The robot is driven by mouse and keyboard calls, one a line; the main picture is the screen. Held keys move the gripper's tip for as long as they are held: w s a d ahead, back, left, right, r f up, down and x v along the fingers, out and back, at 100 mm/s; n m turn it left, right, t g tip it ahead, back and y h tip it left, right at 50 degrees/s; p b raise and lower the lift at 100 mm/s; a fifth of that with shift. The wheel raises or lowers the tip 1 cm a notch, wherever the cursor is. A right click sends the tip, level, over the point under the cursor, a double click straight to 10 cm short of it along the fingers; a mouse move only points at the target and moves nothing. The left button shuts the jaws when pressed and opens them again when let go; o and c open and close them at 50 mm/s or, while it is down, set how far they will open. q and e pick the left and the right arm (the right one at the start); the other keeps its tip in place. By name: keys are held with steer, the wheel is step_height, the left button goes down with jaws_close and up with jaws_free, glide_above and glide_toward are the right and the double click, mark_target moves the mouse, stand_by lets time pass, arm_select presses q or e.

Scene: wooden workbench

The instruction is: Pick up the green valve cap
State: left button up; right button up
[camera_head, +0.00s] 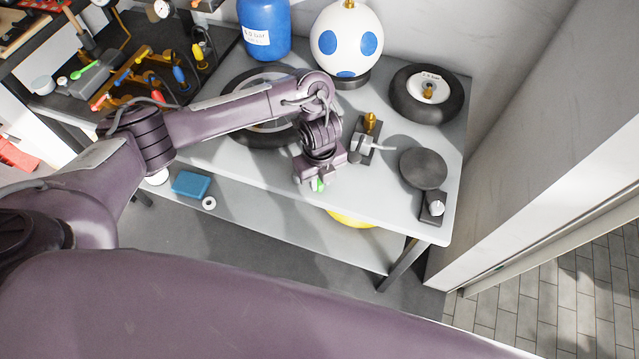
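A small green piece that looks like the valve cap (320,186) shows at the fingertips of my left gripper (316,184). The gripper points down over the front part of the grey table (395,215). The fingers and palm hide part of the green piece. I cannot tell whether the fingers are closed on it or only around it, or whether it touches the table. My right gripper is not in view.
A brass fitting on a block (367,137) stands just right of the gripper. Farther right are a dark round disc (423,168) and a small tire (427,93). A blue cylinder (264,28) and a spotted ball (346,40) stand behind. A large wheel (262,134) lies under my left arm.

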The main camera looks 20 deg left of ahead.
arm_select(q)
jaws_close()
